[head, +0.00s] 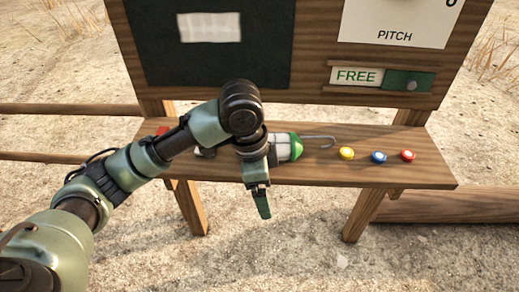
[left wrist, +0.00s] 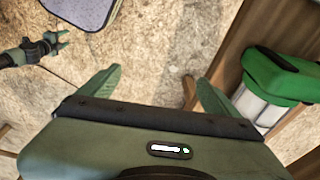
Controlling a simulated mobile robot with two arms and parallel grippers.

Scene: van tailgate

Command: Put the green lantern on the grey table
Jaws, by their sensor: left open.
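The green lantern (head: 290,147) lies on its side on a wooden shelf, with a clear body, a green end and a wire hook to the right. My left arm hides part of it. In the left wrist view, the lantern (left wrist: 280,78) is at the right, outside the fingers. My left gripper (head: 261,200) is in front of the shelf edge, pointing down; its fingers are apart and empty in the left wrist view (left wrist: 160,88). My right gripper (left wrist: 62,42) shows small at the upper left there, its fingers apart and empty. I cannot make out the grey table for certain.
A board (head: 290,95) stands behind. Sandy ground is open in front.

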